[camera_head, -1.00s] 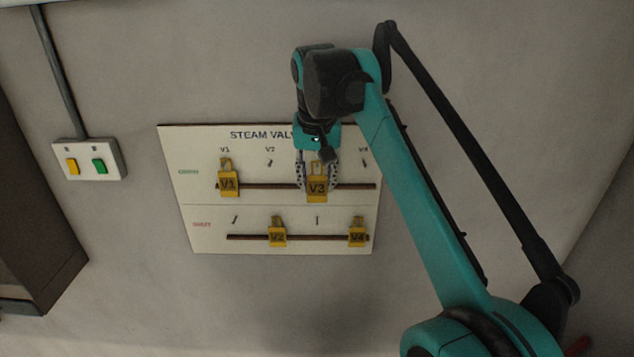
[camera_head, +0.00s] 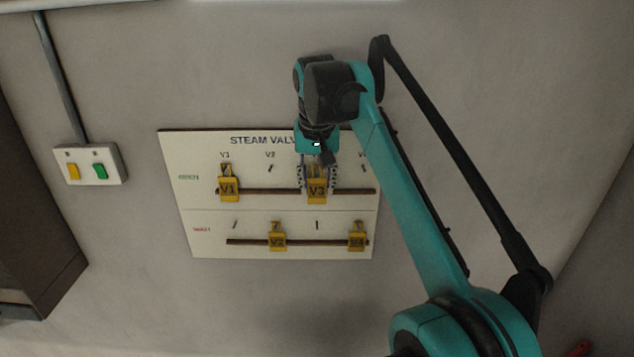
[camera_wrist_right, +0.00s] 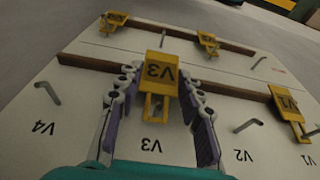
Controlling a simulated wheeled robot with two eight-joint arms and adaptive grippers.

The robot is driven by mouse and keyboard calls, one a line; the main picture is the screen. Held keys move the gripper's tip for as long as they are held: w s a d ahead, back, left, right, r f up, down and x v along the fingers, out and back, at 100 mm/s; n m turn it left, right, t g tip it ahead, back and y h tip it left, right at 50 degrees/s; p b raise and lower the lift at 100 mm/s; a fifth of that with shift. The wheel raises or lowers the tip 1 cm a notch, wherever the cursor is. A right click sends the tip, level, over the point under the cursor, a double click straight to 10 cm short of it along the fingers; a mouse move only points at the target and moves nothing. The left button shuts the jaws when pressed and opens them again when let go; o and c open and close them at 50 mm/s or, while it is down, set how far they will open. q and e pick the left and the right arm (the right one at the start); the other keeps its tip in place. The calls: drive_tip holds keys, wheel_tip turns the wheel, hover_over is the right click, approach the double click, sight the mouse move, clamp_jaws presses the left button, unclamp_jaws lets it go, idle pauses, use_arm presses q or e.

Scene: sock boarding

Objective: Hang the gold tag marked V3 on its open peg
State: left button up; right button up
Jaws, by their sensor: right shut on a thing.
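The gold V3 tag (camera_head: 317,192) is at the upper, green-lettered row of the white steam valve board (camera_head: 195,240), in the V3 column. My right gripper (camera_head: 317,178) is shut on it, with a finger on each side. In the right wrist view the V3 tag (camera_wrist_right: 160,72) sits between the purple-padded fingers (camera_wrist_right: 160,88), its slotted top toward the V3 label. The upper V3 peg is hidden by the tag and gripper, so I cannot tell whether the tag is on it. The lower V3 peg (camera_head: 317,224) is bare. My left gripper is not in view.
The V1 tag (camera_head: 228,188) hangs in the upper row, close to the left. The V2 tag (camera_head: 277,240) and V4 tag (camera_head: 357,240) hang in the lower row. The upper V2 peg (camera_head: 270,168) is bare. A switch box (camera_head: 90,165) is on the wall at left.

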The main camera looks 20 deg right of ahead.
sight(317, 169)
drive_tip(key=o, duration=0.8)
drive_tip(key=shift+o, duration=0.2)
drive_tip(key=v, duration=0.7)
drive_tip(key=shift+r, duration=0.2)
drive_tip(key=s+f+n+t+b, duration=0.1)
drive_tip(key=s+f+b, duration=0.6)
drive_tip(key=f+b, duration=0.7)
drive_tip(key=s+a+f+n+t+b, duration=0.1)
drive_tip(key=s+f+b, duration=0.6)
drive_tip(key=f, duration=2.9)
drive_tip(key=s+f+n+t+b, duration=0.1)
drive_tip(key=s+f+b, duration=0.7)
drive_tip(key=f+b, duration=1.3)
wheel_tip(317, 169, down, 5)
drive_tip(key=shift+a+n+t+y, duration=0.3)
drive_tip(key=shift+a+t+y, duration=0.1)
drive_tip(key=shift+t, duration=0.4)
